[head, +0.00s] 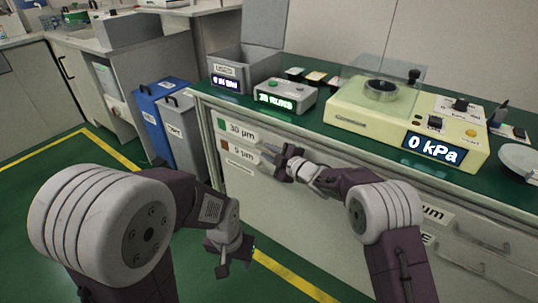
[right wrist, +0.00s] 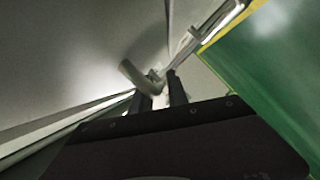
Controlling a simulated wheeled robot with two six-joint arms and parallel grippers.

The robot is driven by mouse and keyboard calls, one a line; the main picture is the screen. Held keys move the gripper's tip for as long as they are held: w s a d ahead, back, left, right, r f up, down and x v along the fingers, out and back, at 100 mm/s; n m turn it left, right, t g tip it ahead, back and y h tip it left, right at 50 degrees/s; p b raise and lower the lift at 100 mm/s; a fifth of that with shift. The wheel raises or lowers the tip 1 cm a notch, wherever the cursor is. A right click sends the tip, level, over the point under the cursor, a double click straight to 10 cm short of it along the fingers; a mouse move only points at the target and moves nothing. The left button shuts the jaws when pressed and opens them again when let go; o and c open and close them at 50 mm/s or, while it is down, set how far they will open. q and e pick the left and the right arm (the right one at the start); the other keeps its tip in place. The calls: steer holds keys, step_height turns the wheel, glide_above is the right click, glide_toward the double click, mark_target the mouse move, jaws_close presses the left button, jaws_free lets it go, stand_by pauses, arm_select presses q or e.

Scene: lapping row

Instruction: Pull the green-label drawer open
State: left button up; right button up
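The green-label drawer (head: 238,131), marked 30 µm with a green square (head: 222,123), is at the upper left of the bench front. It looks flush with the fronts around it. My right gripper (head: 280,163) is at the bench front, just below and right of that label. In the right wrist view its two dark fingers (right wrist: 161,92) stand apart, with a pale curved handle (right wrist: 136,77) at their tips. I cannot tell whether they touch it. My left gripper (head: 236,260) is open and empty, low over the floor in front of the bench.
A red-brown label marked 5 µm (head: 238,149) is just below. The green bench top (head: 310,125) carries a grey control box (head: 285,96) and a cream pressure unit (head: 405,120). Blue (head: 165,120) and grey bins stand left of the bench. Green floor (head: 60,160) is clear at left.

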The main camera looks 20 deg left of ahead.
jaws_close()
stand_by(1.5)
